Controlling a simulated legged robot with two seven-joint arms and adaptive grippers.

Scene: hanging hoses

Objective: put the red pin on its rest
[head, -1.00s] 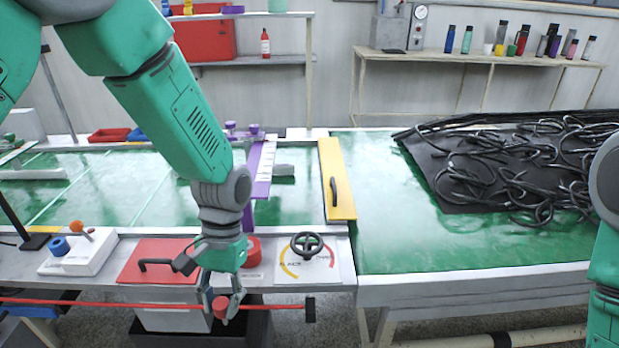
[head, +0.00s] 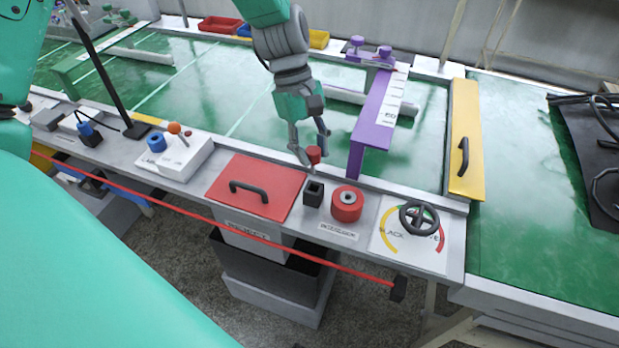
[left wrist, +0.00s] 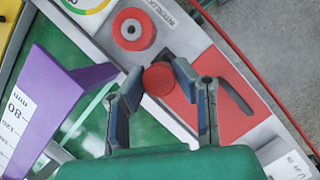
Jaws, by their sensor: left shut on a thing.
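My left gripper (head: 309,150) is shut on the red pin (head: 313,155), whose round red head shows between the fingertips. In the left wrist view the pin (left wrist: 160,79) sits between the two fingers (left wrist: 163,90), its lower part hidden. The gripper holds it above the bench's near rail, just behind a small black square block (head: 313,193) with an open top. Right of that block is a red cylinder (head: 347,204) with a hole in its middle, behind an interlock label. Which of these is the pin's rest, I cannot tell for certain. My right gripper is out of view.
A red lid (head: 256,188) with a black handle lies left of the block. A handwheel (head: 419,217) stands to the right. A purple gauge arm (head: 375,120) rises close right of the gripper. A red bar (head: 225,227) runs along the bench front.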

